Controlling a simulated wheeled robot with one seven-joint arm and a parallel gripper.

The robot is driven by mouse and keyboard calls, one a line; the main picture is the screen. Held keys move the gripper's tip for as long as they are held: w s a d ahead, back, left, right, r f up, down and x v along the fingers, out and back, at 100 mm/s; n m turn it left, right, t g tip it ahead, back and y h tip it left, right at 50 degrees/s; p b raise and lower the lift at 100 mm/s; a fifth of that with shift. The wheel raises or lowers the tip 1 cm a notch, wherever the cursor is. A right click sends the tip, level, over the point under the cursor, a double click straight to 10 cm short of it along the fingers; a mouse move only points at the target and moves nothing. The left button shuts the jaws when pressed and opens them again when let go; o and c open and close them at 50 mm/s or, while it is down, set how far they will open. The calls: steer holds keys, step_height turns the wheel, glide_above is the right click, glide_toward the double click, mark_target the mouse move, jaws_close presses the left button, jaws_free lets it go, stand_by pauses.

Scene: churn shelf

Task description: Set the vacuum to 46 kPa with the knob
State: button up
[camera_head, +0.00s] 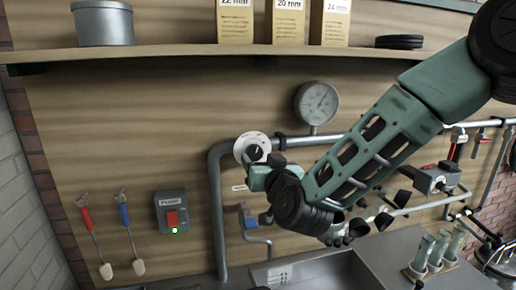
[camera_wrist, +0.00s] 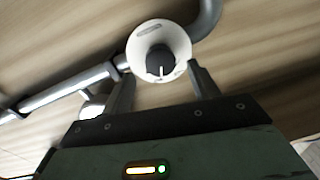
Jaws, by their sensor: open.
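The vacuum knob is a black knob (camera_head: 254,153) on a round white dial (camera_head: 241,144), mounted on the pipe against the wooden wall. In the wrist view the knob (camera_wrist: 161,62) shows a white pointer line on its dial (camera_wrist: 148,42). My gripper (camera_wrist: 160,78) is open, its fingers apart on the left and right of the knob's lower side; I cannot tell whether they touch it. In the head view my gripper (camera_head: 262,172) covers the lower right part of the dial. The round pressure gauge (camera_head: 317,103) is above right of the knob; its reading is too small to tell.
A shelf (camera_head: 180,53) with a grey tin (camera_head: 103,24) and labelled boxes (camera_head: 288,22) runs above. A power switch box (camera_head: 172,212) and two brushes (camera_head: 124,218) hang at lower left. A blue-handled valve (camera_head: 249,220) is below the knob. A sink (camera_head: 320,268) lies underneath.

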mark_target(254, 152)
steer(key=shift+p+x, duration=0.5)
steer(key=shift+x, duration=1)
steer(key=c, duration=1)
steer(key=shift+o, duration=0.2)
steer(key=shift+f+b, duration=0.1)
steer(key=shift+b, duration=0.3)
